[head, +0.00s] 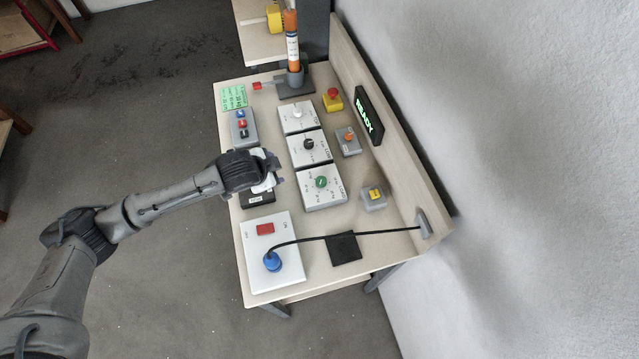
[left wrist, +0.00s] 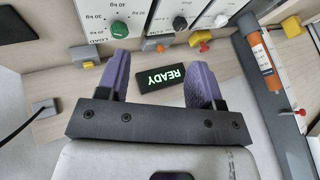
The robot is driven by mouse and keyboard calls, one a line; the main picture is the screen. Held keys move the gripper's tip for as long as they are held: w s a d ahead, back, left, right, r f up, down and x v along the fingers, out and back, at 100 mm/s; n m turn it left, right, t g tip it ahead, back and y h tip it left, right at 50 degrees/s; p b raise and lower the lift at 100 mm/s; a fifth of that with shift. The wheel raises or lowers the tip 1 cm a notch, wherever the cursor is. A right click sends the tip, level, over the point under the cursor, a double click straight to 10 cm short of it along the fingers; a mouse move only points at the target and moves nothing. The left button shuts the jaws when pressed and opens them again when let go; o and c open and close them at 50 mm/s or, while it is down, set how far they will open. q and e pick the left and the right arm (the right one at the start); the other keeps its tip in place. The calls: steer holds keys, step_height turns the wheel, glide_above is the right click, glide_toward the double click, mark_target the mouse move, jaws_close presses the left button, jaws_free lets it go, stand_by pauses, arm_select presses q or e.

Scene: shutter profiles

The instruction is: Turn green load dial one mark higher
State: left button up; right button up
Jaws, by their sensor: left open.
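The green load dial (head: 321,182) sits on a white panel (head: 333,199) with printed marks, in the middle of the table. In the left wrist view the green dial (left wrist: 119,29) is near the top, just beyond the tip of one purple finger, with kg labels beside it. Its pointer is too small to read. My left gripper (head: 278,172) is left of the dial panel in the head view. In the left wrist view its fingers (left wrist: 160,66) are apart with nothing between them, and the dial is outside them. My right gripper is not in view.
A black dial (head: 308,144) and a white dial (head: 297,113) sit on similar panels behind. An orange switch (head: 348,137), a yellow switch (head: 375,194) and a red emergency button (head: 333,93) stand to the right. A READY sign (head: 369,115) is by the back board. A cable (head: 345,235) crosses the front.

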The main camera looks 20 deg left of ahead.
mark_target(321, 180)
arm_select(q)
steer(key=w+d+f+h, duration=0.1)
steer(key=w+d+f, duration=0.1)
steer(key=d+f, duration=0.1)
steer(key=w+d+f+n+h, duration=0.1)
steer(key=w+d+f+h, duration=0.1)
steer(key=f, duration=0.3)
steer(key=w+d+f+n+h+b, duration=0.1)
steer(key=w+d+f+h, duration=0.1)
steer(key=w+d+f, duration=0.1)
steer(key=shift+w+d+f, duration=0.35)
steer(key=shift+d+f, duration=0.2)
steer(key=shift+f, duration=0.05)
steer(key=shift+x, duration=0.9)
